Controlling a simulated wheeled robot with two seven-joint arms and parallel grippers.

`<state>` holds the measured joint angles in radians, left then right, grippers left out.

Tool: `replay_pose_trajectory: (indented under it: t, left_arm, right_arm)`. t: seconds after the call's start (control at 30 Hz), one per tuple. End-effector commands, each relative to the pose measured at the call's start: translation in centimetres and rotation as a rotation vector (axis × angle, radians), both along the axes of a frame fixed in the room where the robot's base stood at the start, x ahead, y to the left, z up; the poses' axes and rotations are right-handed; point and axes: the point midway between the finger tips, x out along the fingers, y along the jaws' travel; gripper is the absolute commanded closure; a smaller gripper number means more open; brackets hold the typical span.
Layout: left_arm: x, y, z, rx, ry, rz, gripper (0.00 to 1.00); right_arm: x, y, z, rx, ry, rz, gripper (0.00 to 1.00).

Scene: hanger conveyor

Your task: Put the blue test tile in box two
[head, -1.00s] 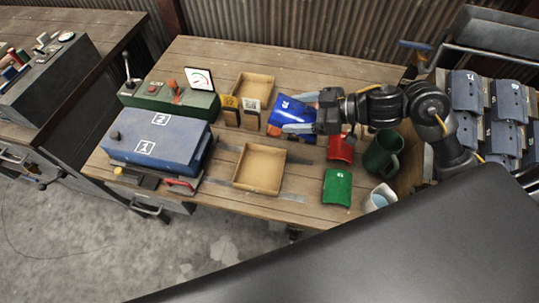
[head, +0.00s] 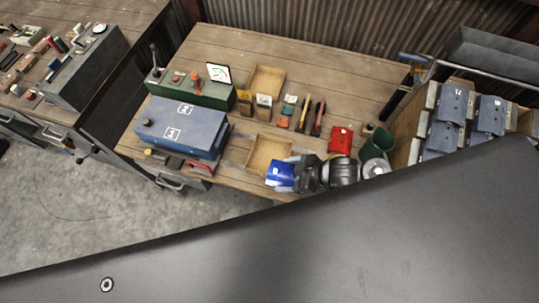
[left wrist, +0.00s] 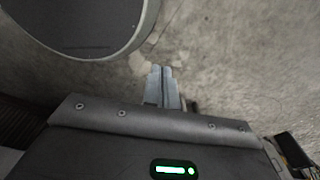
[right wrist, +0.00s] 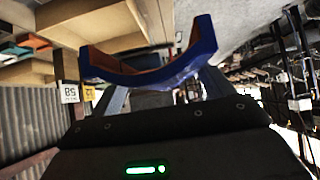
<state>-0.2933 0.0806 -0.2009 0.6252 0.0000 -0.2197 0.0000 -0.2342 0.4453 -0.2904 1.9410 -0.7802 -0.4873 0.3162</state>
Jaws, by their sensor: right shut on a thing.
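The curved blue test tile (head: 278,172) is held by my right gripper (head: 297,174) at the near edge of the near wooden box (head: 250,165) in the head view. The tile appears raised; its exact height is unclear. In the right wrist view the tile (right wrist: 192,68) spans between the fingers as a curved blue piece with a reddish-brown inner side. A second wooden box (head: 281,83) stands farther back. Neither wooden box shows a readable number. The blue case (head: 150,120) at left carries labels 1 and 2. My left gripper (left wrist: 162,70) is shut and empty over the floor.
A red tile (head: 341,140) and a green mug (head: 373,148) are to the right of my right gripper. Two small labelled blocks (head: 263,106), an orange-and-green item and tools stand between the boxes. Blue-grey tiles (head: 452,103) hang at far right. My dark body covers the front.

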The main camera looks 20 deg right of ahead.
Motion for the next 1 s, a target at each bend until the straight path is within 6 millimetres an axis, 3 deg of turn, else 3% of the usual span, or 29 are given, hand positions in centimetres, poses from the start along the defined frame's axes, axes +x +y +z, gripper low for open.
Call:
replay_pose_trajectory:
  t: [0.13,0.4,0.5,0.7,1.0]
  left_arm:
    - [-0.6,0.1,-1.0,0.001,0.008,0.0,1.0]
    - [-1.1,0.1,-7.0,0.002,0.016,0.001,1.0]
    - [-1.0,0.1,-9.3,0.002,0.016,0.001,1.0]
    - [-0.8,0.1,-12.0,0.002,0.013,0.002,1.0]
    - [-0.8,0.1,-12.4,0.001,0.012,0.002,1.0]
  right_arm:
    - [2.4,0.3,-1.1,0.002,-0.006,-0.002,0.49]
    - [9.5,1.1,-5.0,0.003,-0.008,-0.002,0.49]
    - [10.6,1.3,-6.9,0.004,-0.004,-0.002,0.49]
    - [12.5,1.5,-8.8,0.003,-0.003,-0.002,0.49]
    - [13.1,1.6,-8.9,0.002,-0.002,-0.001,0.49]
